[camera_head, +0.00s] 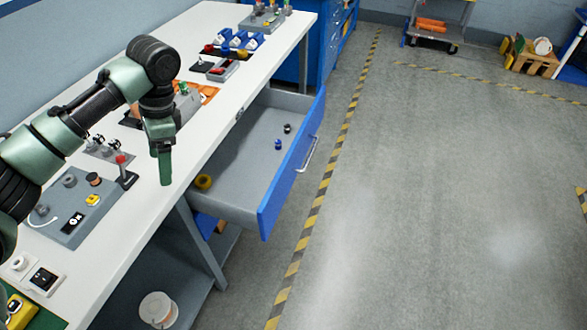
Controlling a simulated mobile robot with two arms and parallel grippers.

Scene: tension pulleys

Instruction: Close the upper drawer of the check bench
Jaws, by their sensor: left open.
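The upper drawer (285,182) of the check bench (196,140) is pulled well out over the floor. It has a blue front, a grey inside and a pale bar handle (307,155) on its outer face. A yellow ring (203,182) and small blue (278,144) and black (287,128) parts lie in it. My left gripper (164,180) points down over the white bench top, to the left of the drawer and apart from it. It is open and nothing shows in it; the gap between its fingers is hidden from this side. My right gripper is out of view.
A grey fixture plate (70,228) and a joystick-like lever (125,172) stand on the bench near my arm. Blue parts (226,39) stand further back. A white bucket (158,308) is below the bench. The floor (420,190) right of the drawer is clear.

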